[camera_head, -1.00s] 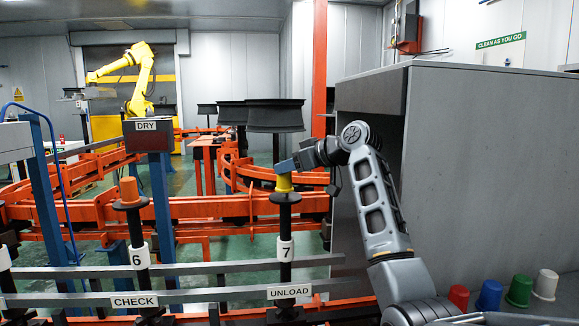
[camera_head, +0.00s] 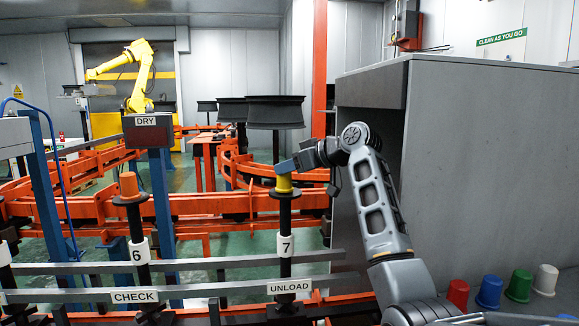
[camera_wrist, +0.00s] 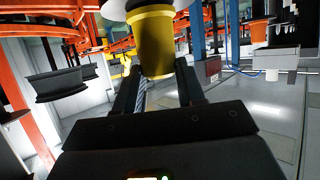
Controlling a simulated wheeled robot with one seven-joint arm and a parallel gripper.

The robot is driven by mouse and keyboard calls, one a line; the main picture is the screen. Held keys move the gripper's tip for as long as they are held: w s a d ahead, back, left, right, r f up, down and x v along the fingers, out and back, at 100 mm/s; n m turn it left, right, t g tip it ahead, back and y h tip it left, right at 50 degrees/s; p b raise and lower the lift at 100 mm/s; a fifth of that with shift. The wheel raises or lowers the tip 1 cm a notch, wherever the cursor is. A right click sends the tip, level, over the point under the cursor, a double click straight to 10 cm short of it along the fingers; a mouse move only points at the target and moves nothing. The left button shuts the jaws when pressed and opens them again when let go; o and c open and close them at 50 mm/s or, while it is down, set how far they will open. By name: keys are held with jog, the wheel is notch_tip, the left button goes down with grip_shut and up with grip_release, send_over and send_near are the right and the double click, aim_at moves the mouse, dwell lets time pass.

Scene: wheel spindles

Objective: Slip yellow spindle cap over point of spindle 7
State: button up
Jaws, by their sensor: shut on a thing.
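The yellow spindle cap (camera_head: 284,183) sits at the top of spindle 7 (camera_head: 285,217), just above its black disc. My gripper (camera_head: 289,167) is shut on the cap from above and to the right. In the wrist view the yellow cap (camera_wrist: 153,42) stands between my two dark fingers (camera_wrist: 157,85). The spindle's point is hidden, so the cap appears to be over it. The label 7 (camera_head: 286,245) shows on the spindle below.
Spindle 6 (camera_head: 137,222) stands to the left with an orange cap (camera_head: 129,185). Red, blue, green and white cups (camera_head: 489,291) stand at the lower right beside a large grey cabinet (camera_head: 480,170). Grey rails (camera_head: 220,263) cross in front. A black wheel (camera_head: 276,112) hangs behind.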

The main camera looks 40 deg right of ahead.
jog(key=shift+f, duration=0.15)
jog(key=o, duration=1.1)
